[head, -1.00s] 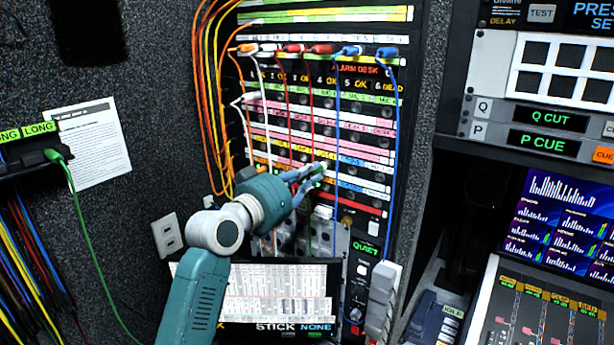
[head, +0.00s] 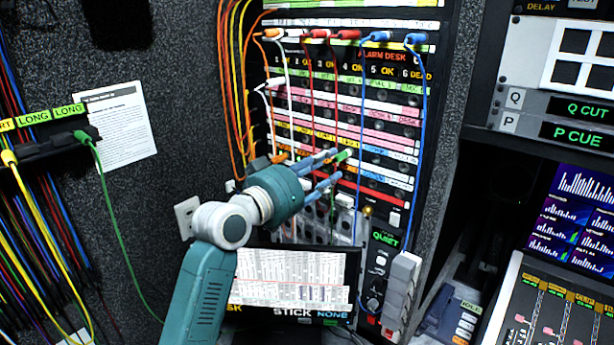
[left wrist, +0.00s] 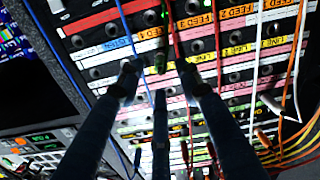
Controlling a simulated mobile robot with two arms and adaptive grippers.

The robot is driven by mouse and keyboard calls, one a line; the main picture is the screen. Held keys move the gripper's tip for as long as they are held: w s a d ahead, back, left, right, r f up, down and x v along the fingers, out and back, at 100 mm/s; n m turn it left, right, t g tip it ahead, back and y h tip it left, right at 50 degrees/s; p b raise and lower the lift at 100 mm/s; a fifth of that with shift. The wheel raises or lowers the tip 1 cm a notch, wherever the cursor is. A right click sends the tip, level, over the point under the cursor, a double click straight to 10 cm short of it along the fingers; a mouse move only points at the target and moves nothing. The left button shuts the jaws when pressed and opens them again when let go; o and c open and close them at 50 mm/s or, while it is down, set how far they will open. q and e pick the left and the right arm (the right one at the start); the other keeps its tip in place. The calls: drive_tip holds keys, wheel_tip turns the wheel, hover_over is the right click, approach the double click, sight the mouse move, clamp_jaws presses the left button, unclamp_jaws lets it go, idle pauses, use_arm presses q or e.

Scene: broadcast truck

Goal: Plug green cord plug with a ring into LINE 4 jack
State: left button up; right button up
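My left gripper (head: 322,174) is in front of the patch panel (head: 395,122), with its blue fingers spread apart. A green plug (head: 345,155) stands at the panel just beyond the fingertips. In the left wrist view the green plug (left wrist: 160,62) lies between the two outer fingers of my gripper (left wrist: 158,78), with a gap on each side. The LINE 3 (left wrist: 206,57) and LINE 2 labels show beside it. The plug covers the label behind it, so I cannot read its jack. I cannot make out a ring. My right gripper is out of view.
Orange, white, red and blue plugs (head: 416,39) fill the top rows, and their cords hang across the panel. Another green plug (head: 84,136) sits in the cord holder (head: 45,148) at left. A screen (head: 290,277) stands below my arm.

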use_arm(q)
drive_tip(key=v, duration=0.8)
drive_tip(key=shift+s, duration=0.1)
